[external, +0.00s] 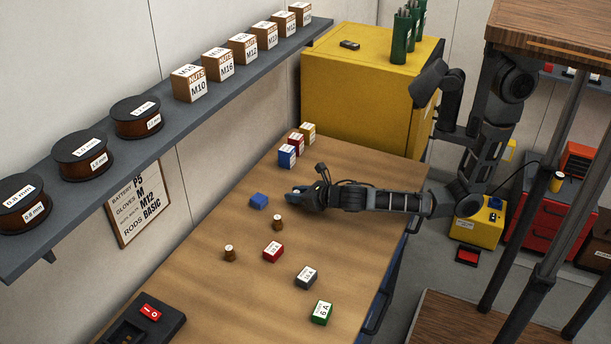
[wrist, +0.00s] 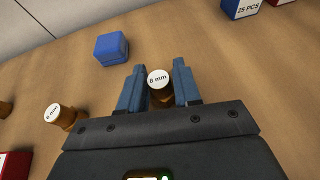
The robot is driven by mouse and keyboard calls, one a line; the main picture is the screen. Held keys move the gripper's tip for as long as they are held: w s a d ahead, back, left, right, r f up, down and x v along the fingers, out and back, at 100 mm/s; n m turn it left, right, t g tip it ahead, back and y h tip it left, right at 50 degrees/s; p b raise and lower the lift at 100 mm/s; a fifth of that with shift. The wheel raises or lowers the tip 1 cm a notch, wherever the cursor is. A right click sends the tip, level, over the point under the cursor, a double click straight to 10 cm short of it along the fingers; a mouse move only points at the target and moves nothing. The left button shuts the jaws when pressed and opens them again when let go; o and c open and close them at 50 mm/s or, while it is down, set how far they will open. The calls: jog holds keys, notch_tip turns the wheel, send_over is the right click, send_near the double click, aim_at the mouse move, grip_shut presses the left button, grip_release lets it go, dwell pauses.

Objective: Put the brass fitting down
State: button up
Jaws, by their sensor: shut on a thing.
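My gripper (external: 297,190) is low over the wooden bench (external: 190,290), near its middle. In the wrist view its blue fingers (wrist: 158,90) are shut on a small brown-gold brass fitting (wrist: 160,97), with a white round top marked in mm. A similar fitting (external: 277,224) stands on the bench just in front of my gripper and shows left of the fingers in the wrist view (wrist: 65,119). Another similar fitting (external: 230,254) stands farther to the front left.
A blue block (external: 258,202) lies left of my gripper. Blue (external: 287,157), red and yellow boxes stand behind it. Red (external: 273,252), grey (external: 306,276) and green (external: 321,312) boxes stand toward the front. A shelf (external: 130,160) runs along the wall. Bare bench lies between these things.

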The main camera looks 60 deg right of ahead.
jog(key=shift+f, duration=0.15)
jog(key=o, duration=1.1)
jog(key=v, duration=1.2)
jog(key=shift+b, duration=0.3)
